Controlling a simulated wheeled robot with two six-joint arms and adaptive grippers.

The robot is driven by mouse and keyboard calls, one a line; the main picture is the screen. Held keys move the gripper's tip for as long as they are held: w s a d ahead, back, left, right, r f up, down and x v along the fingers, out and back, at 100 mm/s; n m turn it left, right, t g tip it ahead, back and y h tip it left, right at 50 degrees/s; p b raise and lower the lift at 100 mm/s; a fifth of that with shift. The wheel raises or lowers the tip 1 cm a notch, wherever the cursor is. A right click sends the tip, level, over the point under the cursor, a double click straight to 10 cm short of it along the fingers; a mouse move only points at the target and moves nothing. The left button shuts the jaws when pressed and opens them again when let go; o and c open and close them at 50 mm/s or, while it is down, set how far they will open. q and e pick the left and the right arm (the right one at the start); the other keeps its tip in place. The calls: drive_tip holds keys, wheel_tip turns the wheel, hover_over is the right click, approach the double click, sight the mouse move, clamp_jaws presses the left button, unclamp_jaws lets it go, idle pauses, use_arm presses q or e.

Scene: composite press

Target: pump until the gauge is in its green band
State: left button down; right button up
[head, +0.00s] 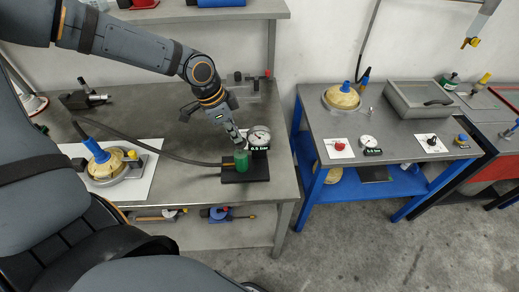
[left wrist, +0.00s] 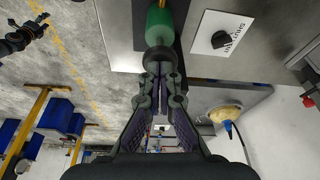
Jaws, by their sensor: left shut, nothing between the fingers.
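The green pump (head: 241,161) stands upright on a black base (head: 258,171) at the front right of the grey bench. The white round gauge (head: 259,136) is just behind it, with a small black label reading in bar. Its needle and green band are too small to read. My left gripper (head: 236,138) points down right above the pump, beside the gauge. In the left wrist view its shut, empty fingertips (left wrist: 159,70) are at the pump's dark round top (left wrist: 159,58). I cannot tell whether they touch. The green body (left wrist: 160,25) shows beyond.
A dark hose (head: 165,154) runs along the bench from the pump's base to the left. A yellow-topped round fitting (head: 105,165) sits on white paper at left. A blue-legged table (head: 310,178) with another gauge (head: 369,141) stands right, across a narrow gap.

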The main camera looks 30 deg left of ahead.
use_arm(q)
drive_tip(key=shift+f+b, duration=0.3)
drive_tip(key=shift+f, duration=0.2)
drive_tip(key=shift+f+b, duration=0.65)
drive_tip(key=shift+f, duration=0.2)
use_arm(e)
drive_tip(key=shift+w+f, duration=0.25)
drive_tip(key=shift+f, duration=0.2)
drive_tip(key=shift+w+f, duration=0.2)
drive_tip(key=shift+f, duration=0.25)
use_arm(q)
drive_tip(key=shift+r, duration=0.15)
use_arm(e)
drive_tip(key=shift+r, duration=0.1)
use_arm(q)
drive_tip(key=shift+r+p, duration=1.35)
drive_tip(key=shift+p, duration=0.1)
use_arm(e)
drive_tip(key=shift+r, duration=1.25)
use_arm(q)
drive_tip(key=shift+r, duration=0.15)
use_arm(e)
drive_tip(key=shift+r, duration=0.1)
use_arm(q)
wheel_tip(320, 180, up, 5)
drive_tip(key=p, duration=0.5)
use_arm(e)
wheel_tip(320, 180, up, 4)
drive_tip(key=shift+r, duration=0.25)
